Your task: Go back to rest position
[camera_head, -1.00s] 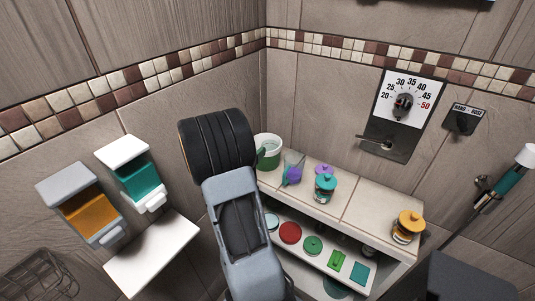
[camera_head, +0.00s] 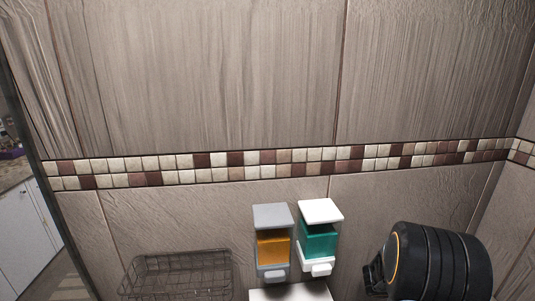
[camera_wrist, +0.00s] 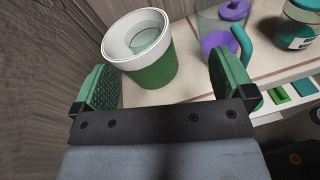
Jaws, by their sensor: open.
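My gripper (camera_wrist: 165,86) shows in the wrist view with its two green fingers spread wide and nothing held between them. A green pot with a white rim (camera_wrist: 155,72) stands on the shelf beyond the fingers, between them in the picture. I cannot tell how far apart the pot and the fingers are. In the head view only a dark part of my arm shows at the lower right; my gripper is out of that picture.
A purple and clear pitcher (camera_wrist: 222,42) and a teal-lidded jar (camera_wrist: 302,27) stand right of the pot on the pale shelf (camera_wrist: 188,92). The head view shows an orange dispenser (camera_head: 273,250), a teal dispenser (camera_head: 319,243) and a wire basket (camera_head: 180,272) along the tiled wall.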

